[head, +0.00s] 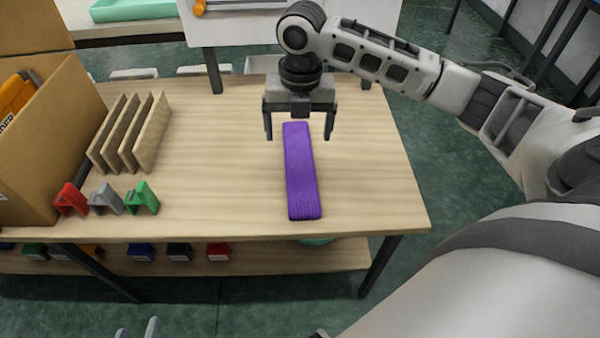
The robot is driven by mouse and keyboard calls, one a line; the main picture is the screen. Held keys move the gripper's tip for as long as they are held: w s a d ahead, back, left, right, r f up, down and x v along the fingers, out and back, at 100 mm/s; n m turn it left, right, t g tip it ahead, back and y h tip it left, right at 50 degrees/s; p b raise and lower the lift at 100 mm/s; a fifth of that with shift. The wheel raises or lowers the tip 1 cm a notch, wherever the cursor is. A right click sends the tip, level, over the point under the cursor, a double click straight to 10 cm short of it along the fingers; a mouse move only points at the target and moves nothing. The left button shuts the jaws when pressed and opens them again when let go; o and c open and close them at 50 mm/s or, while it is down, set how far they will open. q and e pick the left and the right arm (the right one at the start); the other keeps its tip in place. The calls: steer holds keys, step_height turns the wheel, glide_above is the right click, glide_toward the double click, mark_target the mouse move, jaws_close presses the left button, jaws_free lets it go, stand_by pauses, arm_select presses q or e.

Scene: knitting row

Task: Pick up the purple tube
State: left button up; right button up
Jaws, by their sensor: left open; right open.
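A purple tube (302,172) lies flat on the wooden table, long and narrow, running from its far end under my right gripper toward the front edge. My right gripper (300,136) is open and empty, pointing down at the tube's far end with one finger on each side. I cannot tell its exact height above the table. The tube is not held. Only the tips of my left gripper (137,329) show at the bottom edge, apart and empty, in front of the table and well away from the tube.
On the table (370,190), a cardboard box (62,130) stands at the left, beside a wooden slotted rack (130,132). Red (70,199), grey (106,199) and green (142,198) clips sit in front of it. The table is clear around the tube. A shelf (270,258) below holds several small bins.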

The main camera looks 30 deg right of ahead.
steer(key=b, duration=0.2)
glide_above(302, 181)
steer(key=shift+n, duration=0.3)
steer(key=f, duration=0.9)
steer(key=shift+w+d+f, duration=0.2)
steer(key=shift+w+d, duration=0.05)
steer(key=f, duration=0.5)
steer(key=shift+s+a+f, duration=0.2)
steer(key=shift+a+f, duration=0.1)
steer(key=c, duration=1.1)
